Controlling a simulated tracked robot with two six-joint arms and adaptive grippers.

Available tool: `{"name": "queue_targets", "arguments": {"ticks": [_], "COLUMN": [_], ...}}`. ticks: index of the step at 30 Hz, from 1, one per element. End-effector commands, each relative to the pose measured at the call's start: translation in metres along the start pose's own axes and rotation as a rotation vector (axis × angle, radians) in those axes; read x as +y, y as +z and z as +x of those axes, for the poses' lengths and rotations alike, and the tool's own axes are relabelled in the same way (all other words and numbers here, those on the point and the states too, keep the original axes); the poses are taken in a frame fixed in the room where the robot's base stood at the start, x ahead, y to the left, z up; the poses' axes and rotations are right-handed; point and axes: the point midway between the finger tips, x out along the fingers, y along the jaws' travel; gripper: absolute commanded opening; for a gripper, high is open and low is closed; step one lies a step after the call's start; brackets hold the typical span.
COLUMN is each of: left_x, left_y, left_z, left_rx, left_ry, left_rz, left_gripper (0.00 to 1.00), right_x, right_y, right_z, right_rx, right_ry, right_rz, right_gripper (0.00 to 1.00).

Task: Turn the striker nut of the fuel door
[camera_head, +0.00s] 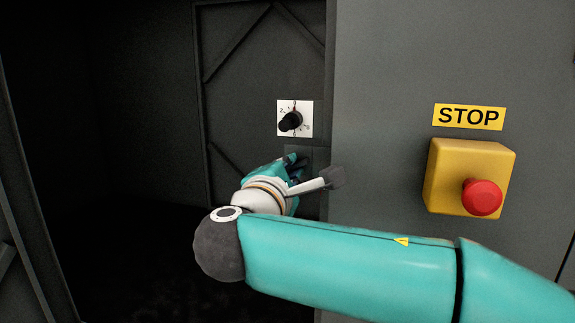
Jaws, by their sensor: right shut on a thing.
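My right gripper (297,162) is at a small dark plate (301,151) on the recessed dark panel, just below a white dial plate. Its fingers are seen from behind and point away into the panel. It is shut on a small part there, in the place of the striker nut. The nut itself is hidden behind the fingers and wrist. I cannot make out how far the nut is turned. My left gripper is not in view.
A white plate with a black knob (290,121) sits just above my right gripper. A yellow box with a red stop button (482,197) stands out from the grey wall at right, above my forearm, under a STOP sign (469,117). A dark opening lies at left.

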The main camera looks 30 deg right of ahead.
Motion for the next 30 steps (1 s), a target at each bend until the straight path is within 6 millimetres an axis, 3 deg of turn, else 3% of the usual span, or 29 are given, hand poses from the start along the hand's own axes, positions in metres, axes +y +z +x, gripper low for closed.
{"name": "queue_targets", "arguments": {"ticks": [18,19,23,30], "left_x": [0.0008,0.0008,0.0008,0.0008], "left_y": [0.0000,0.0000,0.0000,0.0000], "left_z": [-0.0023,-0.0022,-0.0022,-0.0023], "left_rx": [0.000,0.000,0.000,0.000], "left_ry": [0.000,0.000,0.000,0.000], "left_rz": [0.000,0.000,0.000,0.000], "left_gripper": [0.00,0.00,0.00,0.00], "right_x": [-0.0024,-0.0024,-0.0024,-0.0018], "right_y": [-0.0008,-0.0009,-0.0008,-0.0001], "right_z": [0.0005,0.0005,0.0004,0.0003], "right_rx": [0.000,0.001,0.000,0.000], "right_ry": [-0.003,-0.004,-0.004,-0.003], "right_rz": [-0.057,-0.057,-0.057,-0.055], "right_gripper": [0.00,0.16,0.38,0.39]}}
